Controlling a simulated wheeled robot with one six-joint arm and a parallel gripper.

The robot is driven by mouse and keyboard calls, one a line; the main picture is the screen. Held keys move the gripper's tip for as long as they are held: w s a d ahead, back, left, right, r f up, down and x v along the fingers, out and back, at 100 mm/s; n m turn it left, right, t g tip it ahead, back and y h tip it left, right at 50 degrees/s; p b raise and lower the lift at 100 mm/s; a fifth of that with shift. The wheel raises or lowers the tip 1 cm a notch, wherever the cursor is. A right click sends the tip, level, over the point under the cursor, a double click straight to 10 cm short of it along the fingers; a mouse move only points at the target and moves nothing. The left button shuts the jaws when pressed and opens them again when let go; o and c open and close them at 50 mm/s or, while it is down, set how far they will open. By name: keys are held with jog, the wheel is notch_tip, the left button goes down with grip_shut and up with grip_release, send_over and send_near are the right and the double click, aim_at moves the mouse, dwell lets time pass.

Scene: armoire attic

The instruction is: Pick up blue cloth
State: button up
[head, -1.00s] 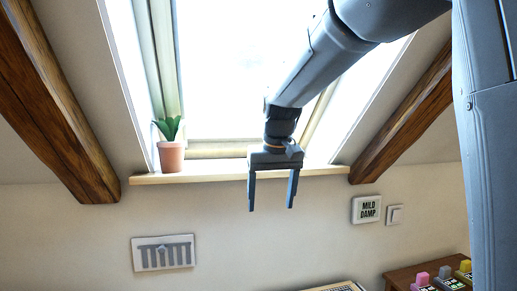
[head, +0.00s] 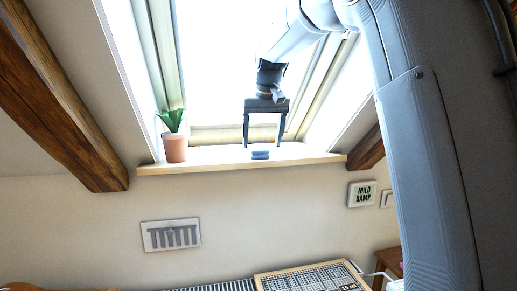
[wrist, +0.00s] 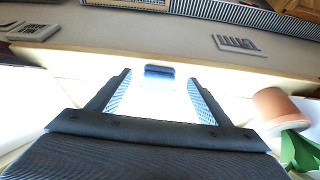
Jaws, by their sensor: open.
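The blue cloth (head: 260,155) lies folded small on the window sill (head: 215,161), right of the plant pot. It also shows in the wrist view (wrist: 159,71), beyond and between my fingertips. My gripper (head: 263,146) is open and empty, with its fingers pointing down just above the cloth in the head view. In the wrist view my gripper (wrist: 160,84) has its two fingers wide apart, one on each side of the cloth's line. I cannot tell the exact gap between fingertips and cloth.
A potted plant (head: 175,148) stands on the sill to the left. A sloping beam (head: 60,95) is at left. The sill between pot and cloth is clear.

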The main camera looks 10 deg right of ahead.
aim_at(259, 148)
jog(key=shift+w, duration=0.6)
jog(key=shift+w+p, duration=0.9)
jog(key=shift+w, duration=0.1)
jog(key=shift+w+p+x, duration=0.2)
jog(key=shift+p+x, duration=0.2)
jog(key=shift+x, duration=0.6)
jog(key=shift+w+d+f, duration=0.1)
jog(key=shift+w+f, duration=0.15)
jog(key=shift+f, duration=0.25)
jog(key=c, duration=1.1)
